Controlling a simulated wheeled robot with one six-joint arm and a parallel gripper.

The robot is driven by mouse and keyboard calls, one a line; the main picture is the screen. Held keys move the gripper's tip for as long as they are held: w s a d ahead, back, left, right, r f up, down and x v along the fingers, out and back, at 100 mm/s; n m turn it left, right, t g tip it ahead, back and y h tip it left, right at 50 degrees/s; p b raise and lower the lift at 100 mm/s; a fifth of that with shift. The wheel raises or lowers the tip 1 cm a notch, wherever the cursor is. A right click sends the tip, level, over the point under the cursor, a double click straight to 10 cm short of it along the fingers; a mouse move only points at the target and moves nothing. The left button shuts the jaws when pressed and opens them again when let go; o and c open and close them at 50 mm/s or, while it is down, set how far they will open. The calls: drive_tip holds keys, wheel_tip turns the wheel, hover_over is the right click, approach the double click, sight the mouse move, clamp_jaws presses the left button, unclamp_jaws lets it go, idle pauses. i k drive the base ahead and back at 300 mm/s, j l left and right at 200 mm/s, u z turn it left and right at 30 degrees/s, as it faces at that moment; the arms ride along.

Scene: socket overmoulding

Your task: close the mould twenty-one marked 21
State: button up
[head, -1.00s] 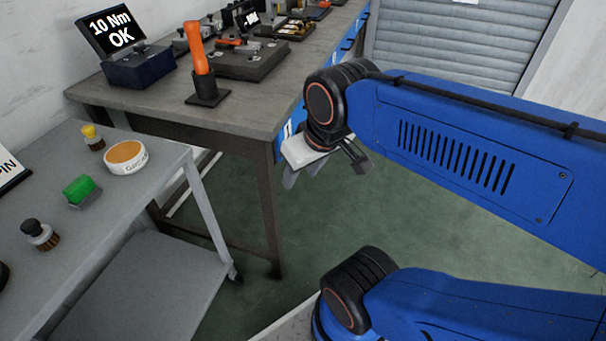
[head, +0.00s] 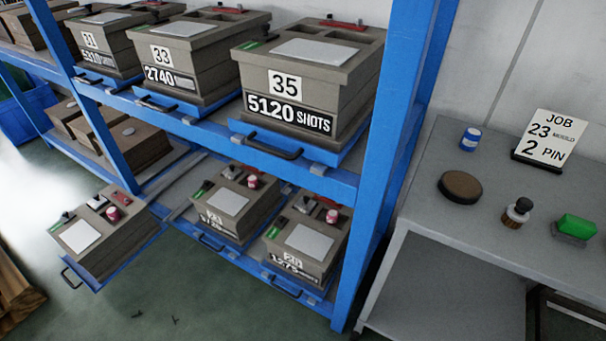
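No mould with a clearly readable 21 shows in the head view. On the lower level of the blue rack, one grey-brown mould (head: 112,252) stands on a pulled-out blue drawer at the left, and its number cannot be read. It has a white plate, a green piece and a red knob on top. Two similar moulds stand further in: a middle one (head: 226,228) and a right one (head: 307,262). Their labels seem to begin with 2, but the second digits are unclear. My gripper is out of view.
Moulds 31 (head: 106,61), 33 (head: 191,71) and 35 (head: 311,74) stand on the upper shelf. A rack post (head: 391,150) separates them from a grey trolley (head: 440,215) with a job card (head: 550,138) reading 23 mould, 2 pin.

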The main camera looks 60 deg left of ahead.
sight(97, 248)
drive_tip(key=u, duration=3.8)
drive_tip(key=i+u, duration=0.3)
drive_tip(key=i, duration=0.75)
